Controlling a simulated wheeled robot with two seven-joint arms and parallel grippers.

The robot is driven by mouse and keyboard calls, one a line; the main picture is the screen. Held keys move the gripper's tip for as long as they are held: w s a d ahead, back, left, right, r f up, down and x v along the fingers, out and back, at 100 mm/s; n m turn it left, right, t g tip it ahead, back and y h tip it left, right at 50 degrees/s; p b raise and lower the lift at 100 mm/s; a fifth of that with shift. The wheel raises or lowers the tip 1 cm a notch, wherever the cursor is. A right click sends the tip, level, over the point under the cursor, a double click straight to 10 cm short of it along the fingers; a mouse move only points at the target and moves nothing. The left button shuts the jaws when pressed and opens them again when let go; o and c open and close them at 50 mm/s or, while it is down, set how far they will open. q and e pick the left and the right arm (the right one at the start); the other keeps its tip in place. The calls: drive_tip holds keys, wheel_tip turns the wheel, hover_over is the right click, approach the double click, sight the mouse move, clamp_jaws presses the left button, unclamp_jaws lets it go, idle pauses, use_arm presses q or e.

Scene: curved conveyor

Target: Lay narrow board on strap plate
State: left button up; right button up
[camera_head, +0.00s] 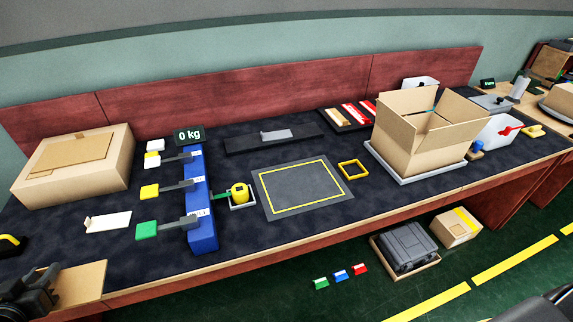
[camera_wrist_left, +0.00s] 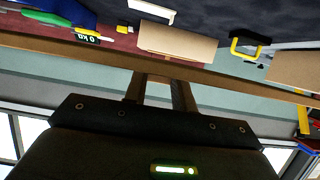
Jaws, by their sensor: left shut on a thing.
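My left gripper (camera_head: 48,288) is at the lower left of the head view, at the table's front left corner, shut on a tan board (camera_head: 82,284) that sticks out to its right. In the left wrist view my fingers (camera_wrist_left: 160,88) meet a long brown strip; I cannot tell whether it is the held board. A long dark plate (camera_head: 240,145) with a grey metal piece (camera_head: 277,134) on it lies at the back middle, apart from my gripper. It looks like the strap plate, but I cannot be sure. My right gripper does not show.
A closed carton (camera_head: 110,170) stands at the back left. A blue scale (camera_head: 203,229) with coloured tabs stands right of it. A yellow-outlined grey mat (camera_head: 303,188) lies bare. An open carton (camera_head: 412,140) stands right. A yellow-and-black item (camera_head: 12,242) lies near my left gripper.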

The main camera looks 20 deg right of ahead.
use_arm(q)
drive_tip(key=shift+w, duration=0.1)
drive_tip(key=shift+w+d+r, duration=0.15)
drive_tip(key=shift+w+r, duration=0.1)
drive_tip(key=w+d+r, duration=0.4)
drive_tip(key=d+r, duration=0.4)
drive_tip(key=d, duration=0.1)
drive_tip(key=w+d+r, duration=0.4)
drive_tip(key=d+r, duration=0.3)
drive_tip(key=d, duration=0.1)
drive_tip(key=shift+d+r, duration=0.35)
drive_tip(key=shift+r, duration=0.05)
drive_tip(key=shift+s, duration=0.1)
